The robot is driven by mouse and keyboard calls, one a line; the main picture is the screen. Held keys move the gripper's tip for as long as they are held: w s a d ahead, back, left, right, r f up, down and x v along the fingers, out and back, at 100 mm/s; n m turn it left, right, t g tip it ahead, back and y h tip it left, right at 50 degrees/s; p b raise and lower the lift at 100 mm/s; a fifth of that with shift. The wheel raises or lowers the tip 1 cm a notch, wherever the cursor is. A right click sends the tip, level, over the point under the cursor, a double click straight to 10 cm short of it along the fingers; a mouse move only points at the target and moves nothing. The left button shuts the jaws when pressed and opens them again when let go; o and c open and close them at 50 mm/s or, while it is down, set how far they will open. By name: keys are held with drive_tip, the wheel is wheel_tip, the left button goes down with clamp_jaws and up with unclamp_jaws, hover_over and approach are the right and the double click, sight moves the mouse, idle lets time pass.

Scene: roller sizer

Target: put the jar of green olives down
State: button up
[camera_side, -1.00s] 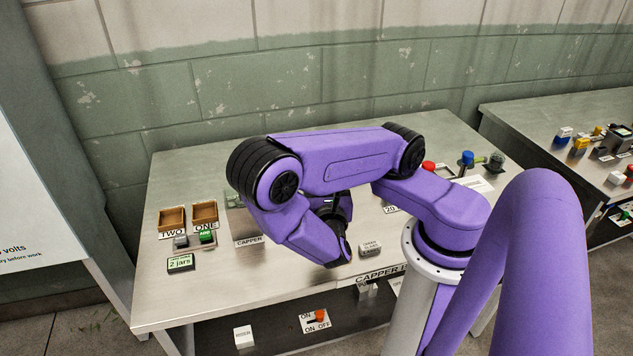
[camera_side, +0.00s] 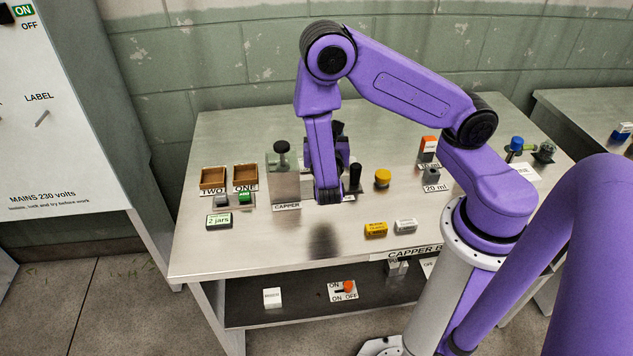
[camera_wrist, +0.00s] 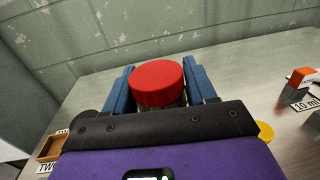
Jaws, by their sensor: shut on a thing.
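The jar of green olives (camera_wrist: 160,82) shows in the wrist view as a wide red lid with a thin strip of greenish glass below it. My gripper (camera_wrist: 160,92) is shut on it, with blue jaws on its left and right. The jar's lower part is hidden behind the gripper body. In the side view my wrist (camera_side: 328,188) hangs over the bench beside the capper, with a soft shadow on the bench in front. The jar cannot be made out there, so I cannot tell its height above the bench.
The capper (camera_side: 282,182) stands left of my wrist. Two wooden trays (camera_side: 245,177), labelled TWO and ONE, lie farther left, behind a "2 jars" display (camera_side: 219,220). A yellow-topped item (camera_side: 382,178) and yellow and white blocks (camera_side: 375,229) are to the right.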

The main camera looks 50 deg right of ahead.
drive_tip(key=s+m+g+h, duration=0.1)
drive_tip(key=s, duration=1.2)
drive_tip(key=shift+s+a+f, duration=0.25)
drive_tip(key=shift+a, duration=0.05)
drive_tip(key=shift+w, duration=0.15)
